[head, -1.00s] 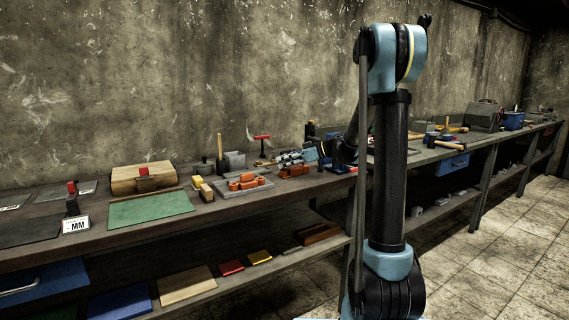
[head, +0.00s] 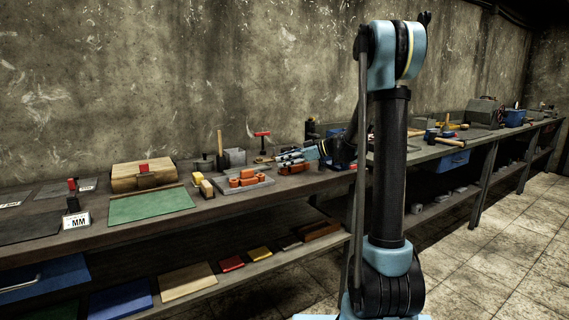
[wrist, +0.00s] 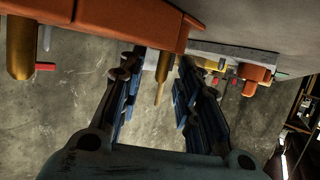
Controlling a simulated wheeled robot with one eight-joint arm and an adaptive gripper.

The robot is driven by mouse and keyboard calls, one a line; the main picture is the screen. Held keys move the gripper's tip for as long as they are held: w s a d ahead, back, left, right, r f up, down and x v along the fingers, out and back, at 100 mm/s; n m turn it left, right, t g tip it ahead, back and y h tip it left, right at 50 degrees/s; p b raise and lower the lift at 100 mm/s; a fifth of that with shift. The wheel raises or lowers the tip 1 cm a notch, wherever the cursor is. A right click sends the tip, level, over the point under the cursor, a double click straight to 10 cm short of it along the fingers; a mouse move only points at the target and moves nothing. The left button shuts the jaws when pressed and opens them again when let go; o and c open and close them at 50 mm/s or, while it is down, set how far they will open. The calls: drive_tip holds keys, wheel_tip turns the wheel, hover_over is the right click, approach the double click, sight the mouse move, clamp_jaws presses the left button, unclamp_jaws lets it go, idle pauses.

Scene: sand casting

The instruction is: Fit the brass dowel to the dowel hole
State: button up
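An orange block (wrist: 100,18) fills the top left of the wrist view, which shows the bench upside down. A thick brass dowel (wrist: 20,48) sticks out of its near end. A thinner brass-coloured pin (wrist: 164,65) shows between my fingertips at its far end, with a tan handle behind. My gripper (wrist: 160,82) is open, one finger on each side of that pin; I cannot tell whether either touches it. In the head view my gripper (head: 283,158) points left, low over the orange block (head: 294,169) on the bench. I cannot make out the dowel hole.
A grey plate (head: 262,184) with several orange pieces lies just left of my gripper. A red-topped tool (head: 262,134) stands near the wall. The green mat (head: 150,205) farther left is clear.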

drive_tip(key=v, duration=1.1)
drive_tip(key=shift+d, duration=0.35)
drive_tip(key=shift+s, duration=0.1)
drive_tip(key=s+d+f+m+h, duration=0.1)
drive_tip(key=s+f+m+h, duration=0.25)
drive_tip(key=s, duration=0.65)
drive_tip(key=s+d+f+m+h, duration=0.1)
drive_tip(key=s+f+m+h, duration=0.25)
drive_tip(key=s, duration=0.65)
drive_tip(key=s+d+f+m+h, duration=0.3)
drive_tip(key=s+d+f+m, duration=0.1)
drive_tip(key=s, duration=0.5)
drive_tip(key=s+d+f+m+h, duration=0.3)
drive_tip(key=s+d+f+m, duration=0.1)
drive_tip(key=s+d+f, duration=0.3)
drive_tip(key=shift+s+d+f+m+h, duration=0.35)
drive_tip(key=shift+s+f, duration=0.45)
drive_tip(key=shift+s, duration=0.4)
